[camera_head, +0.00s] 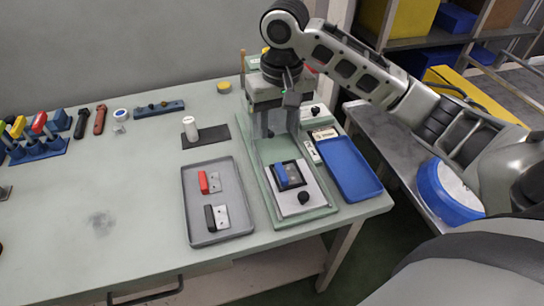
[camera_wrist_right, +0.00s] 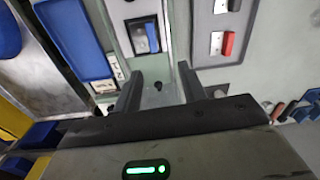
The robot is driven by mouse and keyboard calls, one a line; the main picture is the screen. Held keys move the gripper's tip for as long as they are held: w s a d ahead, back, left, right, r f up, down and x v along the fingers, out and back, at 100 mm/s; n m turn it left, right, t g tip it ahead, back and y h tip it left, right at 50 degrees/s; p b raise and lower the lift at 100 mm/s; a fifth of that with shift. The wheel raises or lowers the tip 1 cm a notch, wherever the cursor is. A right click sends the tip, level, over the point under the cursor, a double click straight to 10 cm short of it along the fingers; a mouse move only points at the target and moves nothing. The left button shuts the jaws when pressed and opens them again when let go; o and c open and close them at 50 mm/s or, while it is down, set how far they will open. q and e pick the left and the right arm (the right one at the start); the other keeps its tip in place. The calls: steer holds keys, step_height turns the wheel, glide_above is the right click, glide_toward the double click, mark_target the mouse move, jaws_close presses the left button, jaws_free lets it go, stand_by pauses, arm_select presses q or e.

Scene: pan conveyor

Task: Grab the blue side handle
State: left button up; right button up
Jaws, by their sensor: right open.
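The blue side handle (camera_head: 281,172) is on a dark block on a light plate, in the green-edged fixture (camera_head: 258,188) right of the table's middle. In the right wrist view the blue handle (camera_wrist_right: 152,37) shows beyond the fingertips, slightly left of the gap between them. My right gripper (camera_head: 278,130) hangs over the back part of the fixture, behind the handle and apart from it. Its two fingers (camera_wrist_right: 158,88) are open with nothing between them. My left gripper is not in view.
A grey tray (camera_head: 238,223) left of the fixture holds a red-handled piece (camera_head: 203,182) and a black-handled piece (camera_head: 209,217). An empty blue tray (camera_head: 348,168) is right of the fixture. A black knob (camera_head: 303,197) stands near the fixture's front. The table's left part is mostly clear.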

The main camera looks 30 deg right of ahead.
step_height(320, 180, up, 3)
steer(key=d, duration=0.2)
steer(key=m, duration=0.1)
glide_above(279, 164)
steer(key=f, duration=1)
steer(key=shift+s+d, duration=0.2)
steer(key=shift+d, duration=0.05)
steer(key=shift+w+a+f, duration=0.1)
steer(key=shift+a+f, duration=0.1)
steer(key=shift+f, duration=1.25)
steer(key=shift+w+a+f, duration=0.1)
steer(key=shift+a+f, duration=0.05)
steer(key=shift+f, duration=1.3)
jaws_close()
